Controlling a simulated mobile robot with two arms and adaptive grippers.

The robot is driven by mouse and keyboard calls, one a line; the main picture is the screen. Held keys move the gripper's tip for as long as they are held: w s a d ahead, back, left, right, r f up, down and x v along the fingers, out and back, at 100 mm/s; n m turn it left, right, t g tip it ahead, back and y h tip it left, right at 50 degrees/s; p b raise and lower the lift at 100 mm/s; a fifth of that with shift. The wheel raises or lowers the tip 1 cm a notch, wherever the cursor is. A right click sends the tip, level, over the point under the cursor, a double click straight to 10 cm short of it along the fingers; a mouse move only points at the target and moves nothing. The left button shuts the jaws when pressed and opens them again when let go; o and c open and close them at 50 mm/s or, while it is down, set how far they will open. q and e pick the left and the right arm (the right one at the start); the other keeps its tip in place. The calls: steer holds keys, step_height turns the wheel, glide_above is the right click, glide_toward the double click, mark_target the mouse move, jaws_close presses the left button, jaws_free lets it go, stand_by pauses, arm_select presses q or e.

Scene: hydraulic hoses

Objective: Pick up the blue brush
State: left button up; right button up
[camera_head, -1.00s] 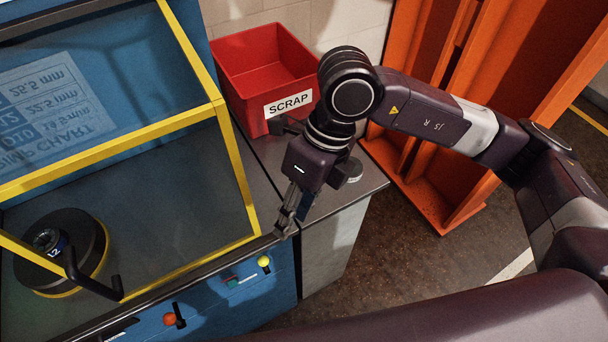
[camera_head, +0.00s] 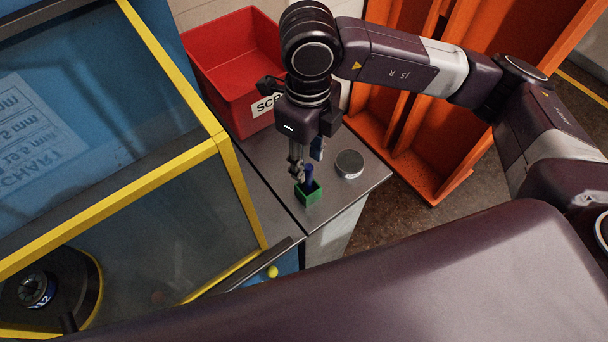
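The blue brush (camera_head: 309,175) stands upright in a small green holder (camera_head: 308,195) near the front edge of the grey worktop. Only a short blue part shows; the rest is hidden in the holder and by the gripper. My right gripper (camera_head: 307,161) points down just above the brush. Its two fingers are apart, one on the left and one on the right, with a gap between them. I cannot tell whether a finger touches the brush. My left gripper is not in view.
A red scrap bin (camera_head: 235,75) stands behind my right gripper. A round metal tin (camera_head: 349,163) lies right of the holder. A blue machine with a yellow-framed window (camera_head: 180,150) is on the left. An orange rack (camera_head: 425,150) stands to the right.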

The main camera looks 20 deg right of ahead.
mark_target(308, 177)
steer(key=shift+s+f+p, duration=0.2)
steer(key=shift+f+p, duration=0.25)
steer(key=shift+f, duration=0.4)
step_height(308, 177, down, 4)
steer(key=shift+r+p, duration=0.15)
steer(key=shift+p, duration=0.75)
steer(key=shift+f, duration=0.5)
steer(key=c, duration=0.7)
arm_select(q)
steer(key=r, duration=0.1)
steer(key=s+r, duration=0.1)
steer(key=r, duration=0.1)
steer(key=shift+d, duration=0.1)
arm_select(e)
jaws_close()
